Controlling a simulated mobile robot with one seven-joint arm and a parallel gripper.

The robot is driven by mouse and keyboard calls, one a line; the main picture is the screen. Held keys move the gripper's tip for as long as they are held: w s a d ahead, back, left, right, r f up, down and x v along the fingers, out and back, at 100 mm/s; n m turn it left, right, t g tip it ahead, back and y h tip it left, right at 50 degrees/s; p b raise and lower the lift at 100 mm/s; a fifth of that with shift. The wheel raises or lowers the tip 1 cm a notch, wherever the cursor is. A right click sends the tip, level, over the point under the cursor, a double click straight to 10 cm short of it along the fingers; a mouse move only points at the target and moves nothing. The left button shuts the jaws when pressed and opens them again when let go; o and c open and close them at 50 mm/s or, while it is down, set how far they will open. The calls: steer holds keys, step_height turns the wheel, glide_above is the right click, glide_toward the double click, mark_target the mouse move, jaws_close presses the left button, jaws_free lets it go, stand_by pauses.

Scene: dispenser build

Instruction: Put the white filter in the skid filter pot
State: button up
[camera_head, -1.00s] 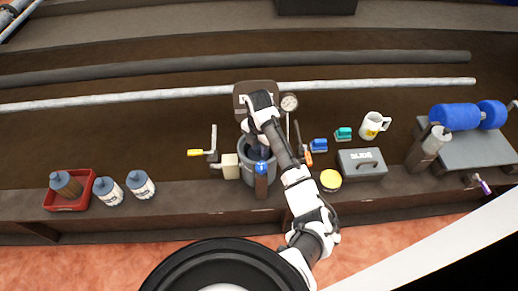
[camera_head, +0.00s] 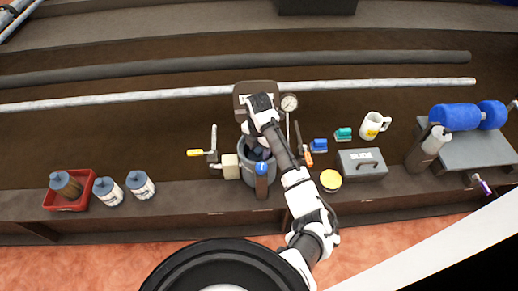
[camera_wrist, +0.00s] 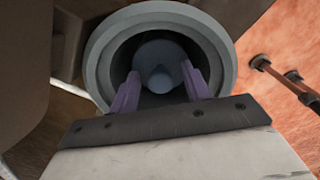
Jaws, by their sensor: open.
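The grey skid filter pot (camera_head: 258,178) stands in the middle of the bench, open at the top. In the wrist view its round rim (camera_wrist: 98,62) fills the upper middle. A capped filter (camera_wrist: 160,65) sits down inside it, showing a grey-blue cap with a central knob. Its body is hidden, so I cannot tell its colour. My gripper (camera_wrist: 161,90) is open, with purple fingers on either side of the cap at the pot's mouth. Two white filters with grey-blue caps stand upright on the left, one (camera_head: 108,191) beside the other (camera_head: 140,186).
A red tray (camera_head: 84,202) with a brown capped filter (camera_head: 66,184) is at far left. A yellow-handled valve (camera_head: 200,153), gauge (camera_head: 289,103), blue-topped brown cylinder (camera_head: 262,182) and yellow-lidded jar (camera_head: 330,180) surround the pot. A grey box (camera_head: 362,165) and mug (camera_head: 375,126) stand right.

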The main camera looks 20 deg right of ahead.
step_height(320, 180, up, 12)
steer(key=p, duration=0.1)
steer(key=shift+p, duration=0.35)
steer(key=shift+f, duration=0.1)
